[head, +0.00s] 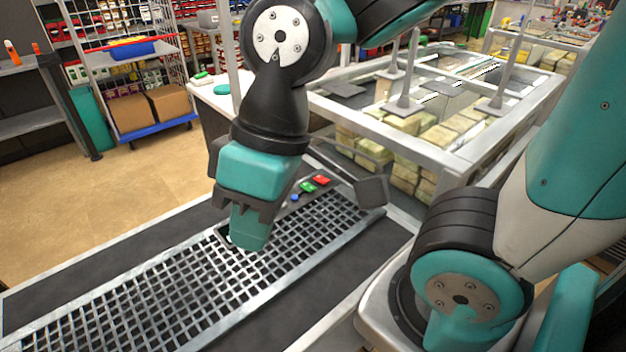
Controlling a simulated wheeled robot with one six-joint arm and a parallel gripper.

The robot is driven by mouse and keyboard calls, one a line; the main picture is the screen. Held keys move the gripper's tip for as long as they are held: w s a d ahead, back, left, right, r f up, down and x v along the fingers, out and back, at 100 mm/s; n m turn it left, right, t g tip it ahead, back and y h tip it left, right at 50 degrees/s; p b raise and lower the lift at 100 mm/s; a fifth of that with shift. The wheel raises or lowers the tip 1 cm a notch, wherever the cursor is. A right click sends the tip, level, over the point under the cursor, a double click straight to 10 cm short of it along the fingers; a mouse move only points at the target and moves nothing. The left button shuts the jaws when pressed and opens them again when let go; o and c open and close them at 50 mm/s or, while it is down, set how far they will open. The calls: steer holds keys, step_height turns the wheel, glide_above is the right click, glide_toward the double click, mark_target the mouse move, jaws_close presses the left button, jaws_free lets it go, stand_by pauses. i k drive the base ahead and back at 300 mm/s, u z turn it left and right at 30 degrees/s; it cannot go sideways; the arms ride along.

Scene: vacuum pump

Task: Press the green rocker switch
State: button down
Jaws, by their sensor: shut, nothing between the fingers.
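My gripper (249,235) points down over the grille, left of and nearer than the green switch. Its fingers are shut and empty, and they look apart from the switch. Whether the fingertips touch the grille cannot be told.
The metal grille (190,286) runs along the counter, with dark strips on both sides. A grey block-shaped part (372,190) stands right of the switches. Behind is a metal-framed display case (440,150) with packed goods. A wheeled shelf cart (150,105) with boxes stands at back left.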

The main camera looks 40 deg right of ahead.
mark_target(308, 188)
steer(key=k, duration=0.6)
steer(key=z, duration=0.65)
steer(key=i, duration=1)
